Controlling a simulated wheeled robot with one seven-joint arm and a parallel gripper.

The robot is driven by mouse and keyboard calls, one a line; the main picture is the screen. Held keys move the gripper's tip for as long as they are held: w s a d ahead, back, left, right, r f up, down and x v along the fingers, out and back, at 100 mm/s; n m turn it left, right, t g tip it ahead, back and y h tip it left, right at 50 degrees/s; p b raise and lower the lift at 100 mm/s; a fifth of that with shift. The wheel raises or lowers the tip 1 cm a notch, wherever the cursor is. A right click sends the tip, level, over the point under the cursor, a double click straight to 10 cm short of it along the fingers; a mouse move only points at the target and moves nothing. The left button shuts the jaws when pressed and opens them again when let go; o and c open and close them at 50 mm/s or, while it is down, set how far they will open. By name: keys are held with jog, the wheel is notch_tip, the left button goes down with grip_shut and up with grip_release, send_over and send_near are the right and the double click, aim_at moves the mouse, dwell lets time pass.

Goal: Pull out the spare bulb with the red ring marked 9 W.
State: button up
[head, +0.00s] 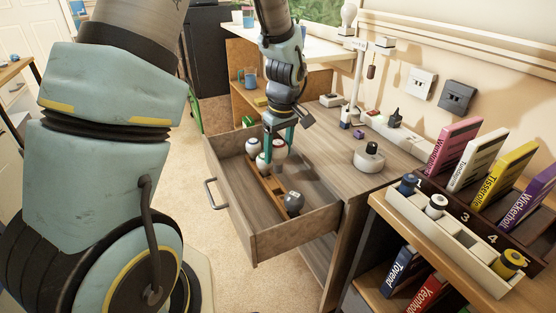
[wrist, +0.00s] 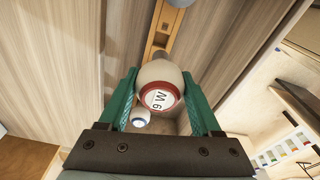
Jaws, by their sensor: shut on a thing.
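The spare bulb with the red ring, marked 9 W (wrist: 158,88), is a white globe between my gripper's green fingers in the wrist view. My gripper (wrist: 165,102) is shut on it. In the head view my gripper (head: 279,145) reaches down into the open drawer (head: 295,232), with the held bulb (head: 279,148) at its fingertips. The wooden bulb rack (head: 266,188) runs along the drawer. Whether the bulb's base is still in a rack hole cannot be told. Two other white bulbs (head: 253,146) (head: 263,160) are close to the fingers, one with a blue ring (wrist: 141,117).
A grey bulb (head: 293,203) stands at the rack's near end. The drawer walls surround the gripper. A round grey-white device (head: 369,156) and a lamp post (head: 357,75) stand on the desk. Books and a white spool tray (head: 455,240) are at the right.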

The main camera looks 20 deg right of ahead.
jog(key=shift+r+p, duration=1.95)
jog(key=shift+r, duration=0.6)
